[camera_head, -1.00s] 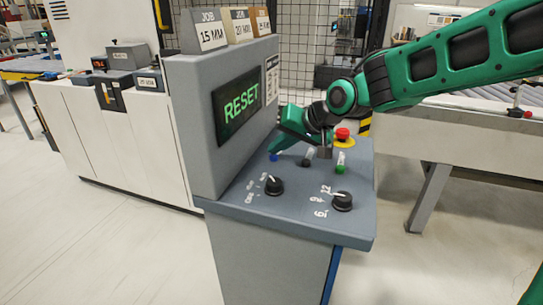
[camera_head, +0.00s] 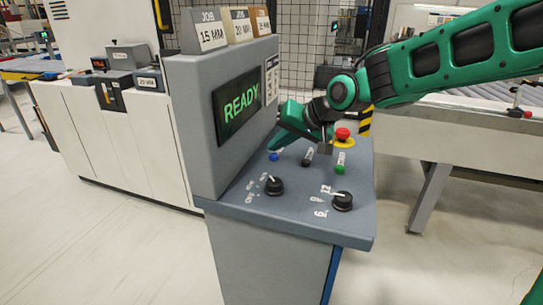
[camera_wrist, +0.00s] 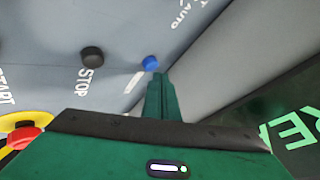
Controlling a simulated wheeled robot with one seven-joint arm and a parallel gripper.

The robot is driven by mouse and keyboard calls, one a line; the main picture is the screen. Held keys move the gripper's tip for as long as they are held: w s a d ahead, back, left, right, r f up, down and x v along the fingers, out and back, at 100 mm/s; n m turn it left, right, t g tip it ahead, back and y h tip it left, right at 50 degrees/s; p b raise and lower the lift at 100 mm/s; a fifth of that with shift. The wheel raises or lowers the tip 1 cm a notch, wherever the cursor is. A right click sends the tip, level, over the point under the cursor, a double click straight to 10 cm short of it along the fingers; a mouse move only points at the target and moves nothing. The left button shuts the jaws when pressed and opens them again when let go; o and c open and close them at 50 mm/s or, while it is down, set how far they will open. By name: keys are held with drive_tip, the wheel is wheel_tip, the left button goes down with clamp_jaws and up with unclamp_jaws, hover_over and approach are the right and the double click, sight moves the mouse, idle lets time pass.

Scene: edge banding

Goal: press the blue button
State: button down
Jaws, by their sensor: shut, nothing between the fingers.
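The blue button (camera_head: 273,157) is on the grey sloped panel (camera_head: 238,208), at the left of the button row near the foot of the upright display housing. It also shows in the wrist view (camera_wrist: 150,63), just beyond my fingertips. My gripper (camera_head: 273,146) is shut and empty, pointing down at the button. In the wrist view the closed fingertips (camera_wrist: 159,76) are very near the blue button and overlap its lower right edge; a small gap seems to show in the head view. The display (camera_head: 237,105) reads READY in green.
A black STOP button (camera_head: 306,161) and a green button (camera_head: 340,169) sit to the right of the blue one. A red emergency button (camera_head: 342,134) on yellow stands behind. Two black knobs (camera_head: 274,186) (camera_head: 342,201) are nearer the front. The display housing (camera_head: 183,125) rises close on the left.

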drive_tip(key=shift+r, duration=0.25)
drive_tip(key=shift+r, duration=2.5)
drive_tip(key=s+d+f+h, duration=0.1)
drive_tip(key=d, duration=0.3)
drive_tip(key=s+d+f+m+h, duration=0.1)
drive_tip(key=d, duration=0.3)
drive_tip(key=s+d+f, duration=0.1)
drive_tip(key=d, duration=0.4)
drive_tip(key=shift+f+h, duration=0.1)
drive_tip(key=shift+h, duration=0.3)
drive_tip(key=s+d+f+m+g+h, duration=0.2)
drive_tip(key=s+d+f, duration=0.2)
drive_tip(key=s+d, duration=0.6)
drive_tip(key=s+d+f+m+g+h, duration=0.2)
drive_tip(key=s+d+f, duration=0.1)
drive_tip(key=s+d, duration=0.7)
drive_tip(key=s+d+f+g, duration=0.1)
drive_tip(key=s+d, duration=0.1)
drive_tip(key=s, duration=0.4)
drive_tip(key=s+d+f+m+g, duration=0.1)
drive_tip(key=s+d+f, duration=0.1)
drive_tip(key=s, duration=0.4)
drive_tip(key=shift+d+f+m, duration=0.3)
drive_tip(key=shift+d, duration=0.3)
drive_tip(key=shift+s, duration=0.1)
